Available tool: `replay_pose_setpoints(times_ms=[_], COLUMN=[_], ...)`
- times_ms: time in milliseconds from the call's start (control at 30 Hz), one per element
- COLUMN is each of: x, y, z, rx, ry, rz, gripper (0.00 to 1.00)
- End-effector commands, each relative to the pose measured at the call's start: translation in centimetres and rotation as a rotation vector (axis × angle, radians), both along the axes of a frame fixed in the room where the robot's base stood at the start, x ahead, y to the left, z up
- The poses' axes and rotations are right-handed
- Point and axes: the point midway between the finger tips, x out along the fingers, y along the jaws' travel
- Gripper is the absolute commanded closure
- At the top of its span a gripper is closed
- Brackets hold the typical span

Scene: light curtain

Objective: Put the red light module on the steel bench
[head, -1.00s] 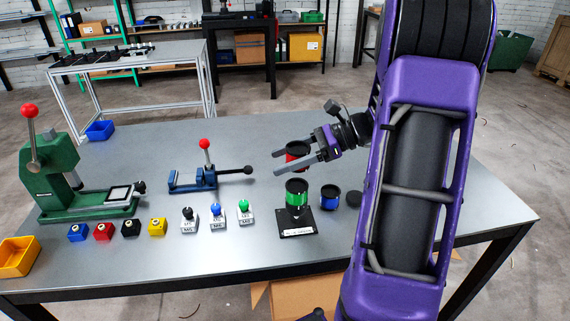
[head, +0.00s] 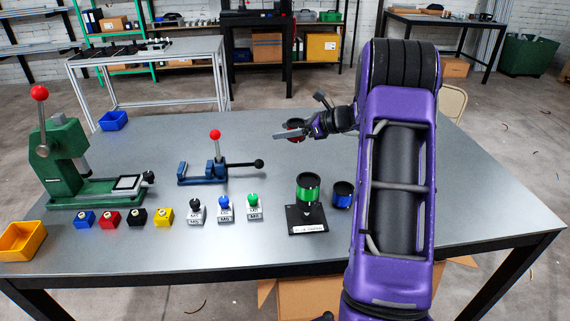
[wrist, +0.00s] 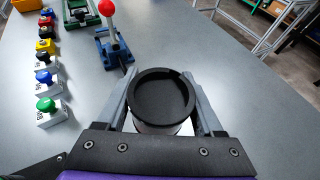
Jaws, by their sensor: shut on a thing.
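The red light module (head: 295,124) is a short round cup with a black rim and a red band. My gripper (head: 291,136) is shut on it, over the far middle part of the grey steel bench (head: 480,200).
A green module (head: 308,190) stands on a black base plate (head: 306,221), with a blue module (head: 343,194) beside it. A blue toggle clamp (head: 216,170), green press (head: 65,160) and several small blocks and stamps occupy the left. The bench's right side is clear.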

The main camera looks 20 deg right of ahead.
Motion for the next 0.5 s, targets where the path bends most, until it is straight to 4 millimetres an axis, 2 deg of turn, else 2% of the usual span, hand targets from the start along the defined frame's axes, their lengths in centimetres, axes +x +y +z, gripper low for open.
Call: replay_pose_setpoints(times_ms=[33,100,200,400,500], x=[1.1,2.2,3.0,3.0,3.0], y=[-0.1,-0.4,-0.5,-0.5,-0.5], z=[-0.7,-1.0,-2.1,-5.9,-7.0], rx=[0.005,0.012,0.017,0.018,0.018], ry=[-0.001,0.000,0.003,0.003,0.001], rz=[-0.024,-0.055,-0.076,-0.078,-0.078], gripper=[0.93,0.93,0.93,0.93,0.93])
